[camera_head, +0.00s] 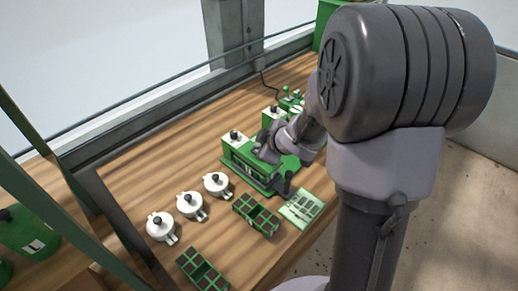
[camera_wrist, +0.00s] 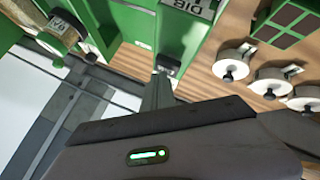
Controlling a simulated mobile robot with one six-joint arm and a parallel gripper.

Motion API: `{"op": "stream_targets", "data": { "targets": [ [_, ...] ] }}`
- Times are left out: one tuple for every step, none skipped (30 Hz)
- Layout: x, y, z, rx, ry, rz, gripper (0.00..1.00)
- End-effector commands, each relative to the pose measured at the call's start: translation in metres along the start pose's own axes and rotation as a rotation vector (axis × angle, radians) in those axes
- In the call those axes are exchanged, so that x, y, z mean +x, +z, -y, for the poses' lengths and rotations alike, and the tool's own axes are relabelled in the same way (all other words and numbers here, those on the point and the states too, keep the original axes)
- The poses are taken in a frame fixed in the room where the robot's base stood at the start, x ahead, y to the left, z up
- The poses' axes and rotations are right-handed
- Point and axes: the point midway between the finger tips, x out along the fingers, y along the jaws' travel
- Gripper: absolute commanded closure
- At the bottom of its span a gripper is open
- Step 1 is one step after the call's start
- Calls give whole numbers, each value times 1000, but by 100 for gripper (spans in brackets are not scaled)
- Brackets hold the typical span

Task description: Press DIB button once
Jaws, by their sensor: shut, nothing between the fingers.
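The green tray seeder (camera_head: 240,158) stands on the wooden bench in the head view. In the wrist view a DIB label (camera_wrist: 187,6), seen upside down, is on its green housing at the top edge. My gripper (camera_head: 264,152) is shut and empty, over the front of the seeder in the head view.
Three white lidded pots (camera_head: 190,205) stand left of the seeder. A green cell tray (camera_head: 255,204) and a pale green card (camera_head: 302,208) lie in front of it. Another cell tray (camera_head: 190,258) is near the bench edge. A dark lever (camera_head: 287,180) rises beside my gripper.

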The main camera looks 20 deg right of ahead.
Motion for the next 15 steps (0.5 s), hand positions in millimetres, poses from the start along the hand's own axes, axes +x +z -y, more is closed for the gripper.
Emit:
{"op": "stream_targets", "data": {
  "targets": [
    [1, 1, 1, 0, 0, 0, 100],
    [1, 1, 1, 0, 0, 0, 100],
    [2, 1, 1, 0, 0, 0, 100],
    [2, 1, 1, 0, 0, 0, 100],
    [2, 2, 2, 0, -1, 0, 100],
    [2, 2, 2, 0, -1, 0, 100],
    [3, 2, 2, 0, -1, 1, 100],
    [3, 2, 2, 0, -1, 1, 100],
    [3, 2, 2, 0, -1, 1, 100],
    [3, 3, 3, 1, -1, 1, 100],
    [4, 3, 3, 1, -1, 1, 100],
    [4, 3, 3, 1, -1, 1, 100],
    [4, 3, 3, 1, -1, 1, 100],
    [4, 4, 4, 1, -1, 1, 100],
    [5, 4, 4, 1, -1, 1, 100]
  ]
}}
